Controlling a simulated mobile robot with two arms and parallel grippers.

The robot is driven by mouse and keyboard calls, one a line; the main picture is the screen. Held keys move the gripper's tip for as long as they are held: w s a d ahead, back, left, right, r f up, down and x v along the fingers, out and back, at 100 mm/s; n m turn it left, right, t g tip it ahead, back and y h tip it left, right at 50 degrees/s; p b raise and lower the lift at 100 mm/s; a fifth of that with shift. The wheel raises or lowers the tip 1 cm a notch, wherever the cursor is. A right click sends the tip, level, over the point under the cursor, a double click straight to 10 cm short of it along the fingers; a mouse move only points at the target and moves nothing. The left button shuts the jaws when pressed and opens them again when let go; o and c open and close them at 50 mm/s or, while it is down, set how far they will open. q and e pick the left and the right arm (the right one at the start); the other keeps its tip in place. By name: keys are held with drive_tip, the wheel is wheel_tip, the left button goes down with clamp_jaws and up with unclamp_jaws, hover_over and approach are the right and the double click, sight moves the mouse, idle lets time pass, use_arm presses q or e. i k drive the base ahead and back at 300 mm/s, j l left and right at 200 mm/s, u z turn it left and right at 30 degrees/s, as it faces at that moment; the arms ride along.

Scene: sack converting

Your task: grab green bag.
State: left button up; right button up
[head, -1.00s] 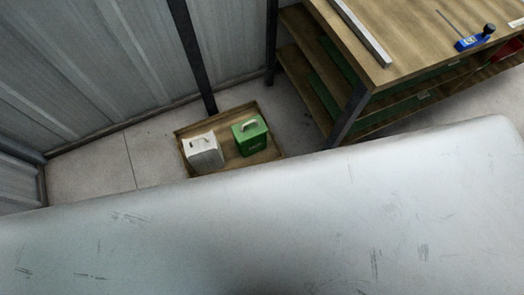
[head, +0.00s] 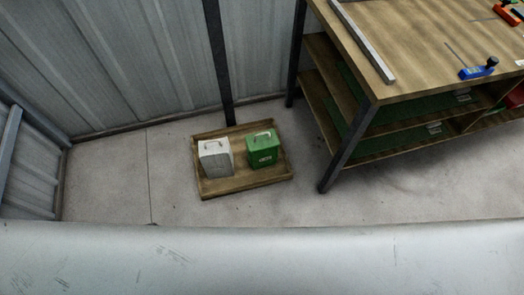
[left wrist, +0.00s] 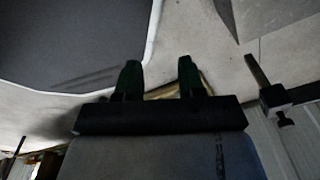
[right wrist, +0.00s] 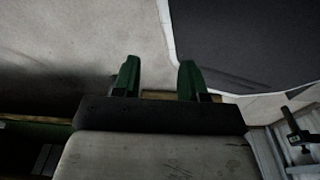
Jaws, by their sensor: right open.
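A green bag (head: 262,149) with a handle on top stands upright in a shallow wooden tray (head: 245,186) on the floor. A white bag (head: 215,158) with a handle stands just left of it in the same tray. Neither gripper shows in the head view. In the left wrist view my left gripper (left wrist: 160,80) has its two green fingers apart with nothing between them. In the right wrist view my right gripper (right wrist: 158,80) is open and empty. Neither gripper touches the bags.
A wooden workbench (head: 440,40) with shelves and a dark leg (head: 345,145) stands right of the tray. A blue tool (head: 478,71) lies on it. Corrugated metal walls (head: 110,60) and a dark post (head: 218,65) stand behind. Floor (head: 400,195) in front is clear.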

sight(263, 146)
drive_tip(key=i+l+z, duration=0.55)
drive_tip(key=i, duration=0.25)
